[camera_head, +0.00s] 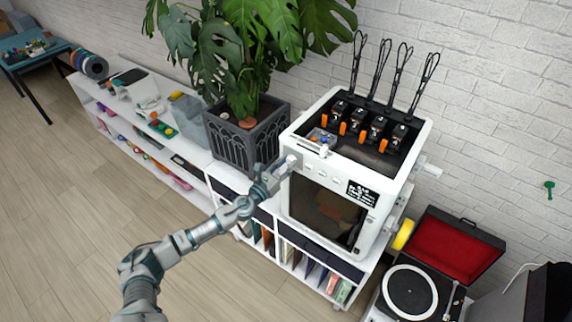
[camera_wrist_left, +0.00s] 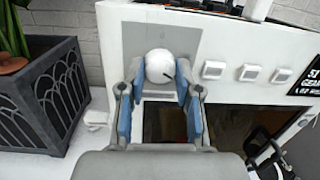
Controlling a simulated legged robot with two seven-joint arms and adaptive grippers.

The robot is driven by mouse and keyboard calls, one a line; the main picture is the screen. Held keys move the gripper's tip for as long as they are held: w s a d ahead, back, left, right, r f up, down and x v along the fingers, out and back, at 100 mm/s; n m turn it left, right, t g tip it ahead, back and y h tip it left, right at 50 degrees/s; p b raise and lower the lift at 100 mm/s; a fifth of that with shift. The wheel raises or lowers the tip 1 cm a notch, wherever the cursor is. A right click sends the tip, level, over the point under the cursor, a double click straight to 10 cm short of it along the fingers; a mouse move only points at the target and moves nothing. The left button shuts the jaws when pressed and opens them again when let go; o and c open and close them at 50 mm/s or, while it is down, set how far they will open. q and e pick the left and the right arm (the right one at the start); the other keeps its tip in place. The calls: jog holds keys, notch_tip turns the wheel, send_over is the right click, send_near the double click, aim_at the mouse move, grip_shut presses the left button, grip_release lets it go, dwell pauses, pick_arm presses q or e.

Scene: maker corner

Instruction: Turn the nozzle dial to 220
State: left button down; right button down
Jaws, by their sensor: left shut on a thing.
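The nozzle dial (camera_wrist_left: 160,66) is a round white knob with a short dark pointer line, on a grey panel at the upper left of the white printer's front. My left gripper (camera_wrist_left: 158,88) has its blue-padded fingers on both sides of the dial, shut on it. In the head view, my left gripper (camera_head: 284,168) reaches the upper left front of the printer (camera_head: 372,181) and hides the dial there. The pointer line slants toward the lower right in the wrist view. No number scale can be read. My right gripper is not in view.
Square white buttons (camera_wrist_left: 213,70) and a black display (camera_head: 361,193) sit right of the dial. A dark planter (camera_head: 240,143) with a large plant stands close left of the printer. A turntable (camera_head: 408,293) with an open red-lined lid is at the lower right. The floor at left is clear.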

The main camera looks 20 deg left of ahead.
pick_arm(q)
jog(key=shift+s+f, duration=0.1)
jog(key=shift+f, duration=0.4)
jog(key=c, duration=0.8)
grip_release()
jog(key=shift+w+r, duration=0.1)
jog(key=shift+w, duration=0.15)
jog(key=shift+r, duration=0.1)
jog(key=v, duration=1.2)
jog(key=shift+a, duration=0.1)
